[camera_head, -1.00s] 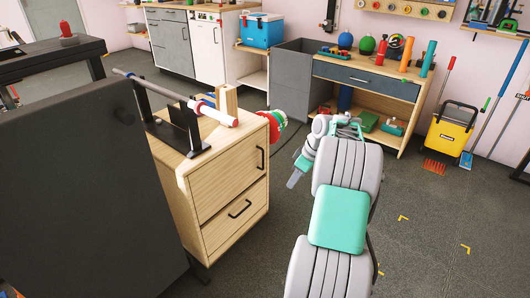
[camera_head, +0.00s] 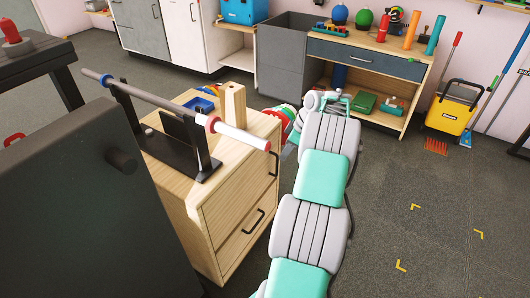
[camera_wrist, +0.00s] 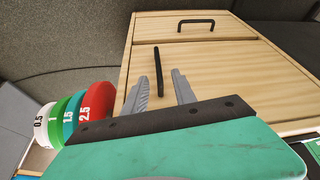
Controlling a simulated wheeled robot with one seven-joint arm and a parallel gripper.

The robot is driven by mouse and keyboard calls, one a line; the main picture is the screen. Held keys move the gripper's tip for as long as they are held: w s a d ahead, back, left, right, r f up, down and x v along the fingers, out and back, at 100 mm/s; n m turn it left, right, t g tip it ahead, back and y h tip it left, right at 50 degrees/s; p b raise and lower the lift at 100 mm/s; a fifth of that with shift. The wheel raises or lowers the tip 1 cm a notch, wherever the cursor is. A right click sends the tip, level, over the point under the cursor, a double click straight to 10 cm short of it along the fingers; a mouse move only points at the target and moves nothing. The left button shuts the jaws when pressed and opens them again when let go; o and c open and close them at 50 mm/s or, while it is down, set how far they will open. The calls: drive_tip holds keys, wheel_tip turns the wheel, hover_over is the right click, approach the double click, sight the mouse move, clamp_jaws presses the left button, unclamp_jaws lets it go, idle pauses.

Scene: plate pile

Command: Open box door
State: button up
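A dark grey box (camera_head: 70,215) with a round black knob (camera_head: 122,159) fills the left foreground of the head view. Its front looks shut. A wooden cabinet (camera_head: 185,190) stands right of it, with black bar handles on two closed fronts. My gripper (camera_wrist: 160,82) is open and empty in the wrist view. One black bar handle (camera_wrist: 158,72) appears between its fingers; contact cannot be told. The other handle (camera_wrist: 196,22) is beyond. In the head view my arm reaches toward the cabinet's right side, and the fingers are hard to make out.
Several coloured weight plates (camera_wrist: 97,103) stand beside my gripper in the wrist view. A bar on a black stand (camera_head: 185,165) and a wooden block (camera_head: 235,103) are on the cabinet top. A workbench (camera_head: 380,70) and yellow bucket (camera_head: 452,112) stand behind. Floor at right is clear.

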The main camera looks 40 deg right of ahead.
drive_tip(key=b, duration=0.3)
hover_over(277, 174)
drive_tip(key=f, duration=0.7)
drive_tip(key=shift+w+d+f, duration=0.1)
drive_tip(key=shift+w+d, duration=0.05)
drive_tip(key=shift+w, duration=0.1)
clamp_jaws()
idle(0.7)
